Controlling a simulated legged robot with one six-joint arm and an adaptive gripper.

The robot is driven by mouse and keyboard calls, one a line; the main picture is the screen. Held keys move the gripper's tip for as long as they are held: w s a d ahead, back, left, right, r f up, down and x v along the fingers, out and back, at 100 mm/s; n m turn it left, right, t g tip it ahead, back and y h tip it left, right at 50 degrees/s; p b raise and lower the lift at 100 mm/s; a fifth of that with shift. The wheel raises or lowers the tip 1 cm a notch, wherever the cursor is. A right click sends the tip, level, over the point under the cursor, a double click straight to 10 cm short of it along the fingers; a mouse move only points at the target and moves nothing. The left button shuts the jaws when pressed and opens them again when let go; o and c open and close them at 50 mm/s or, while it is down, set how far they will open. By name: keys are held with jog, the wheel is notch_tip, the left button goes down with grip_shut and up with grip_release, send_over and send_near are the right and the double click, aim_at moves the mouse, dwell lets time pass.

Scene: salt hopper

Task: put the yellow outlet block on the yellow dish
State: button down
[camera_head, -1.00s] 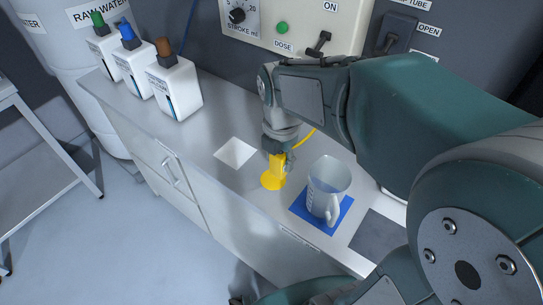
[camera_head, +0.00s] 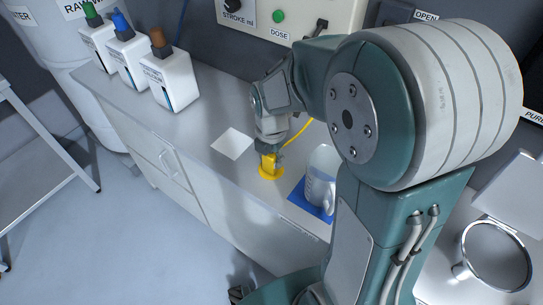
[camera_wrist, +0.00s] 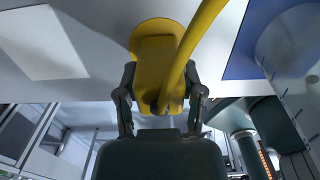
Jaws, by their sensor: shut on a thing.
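My gripper (camera_head: 270,147) points down over the counter and is shut on the yellow outlet block (camera_head: 268,162). In the wrist view my gripper (camera_wrist: 160,97) has a finger on each side of the block (camera_wrist: 153,62). A yellow hose (camera_wrist: 203,30) runs from the block and crosses in front of it. The yellow dish (camera_head: 279,175) is a flat round disc on the counter, right under the block. Its far rim shows in the wrist view (camera_wrist: 150,25). The block looks upright over the dish; whether its base touches cannot be told.
A jug (camera_head: 321,180) stands on a blue mat (camera_head: 298,197) close to the right of the dish. A white square (camera_head: 232,144) lies to the left. Several capped bottles (camera_head: 170,80) stand at the back left. The dosing panel (camera_head: 290,15) is behind.

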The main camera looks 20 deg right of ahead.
jog(key=shift+a+f, duration=0.1)
jog(key=shift+a, duration=0.1)
jog(key=shift+c, duration=1)
grip_release()
jog(key=shift+a, duration=0.1)
jog(key=shift+d, duration=0.3)
notch_tip(320, 180, up, 12)
jog(key=shift+a+f, duration=0.1)
jog(key=shift+r, duration=0.2)
jog(key=s+r+m+t, duration=0.1)
jog(key=s+m+t, duration=0.1)
jog(key=s+m, duration=0.5)
jog(key=s+r+m+t, duration=0.2)
jog(key=s+m, duration=0.5)
jog(key=m, duration=1.1)
jog(key=shift+r+t, duration=0.3)
jog(key=shift+t, duration=0.5)
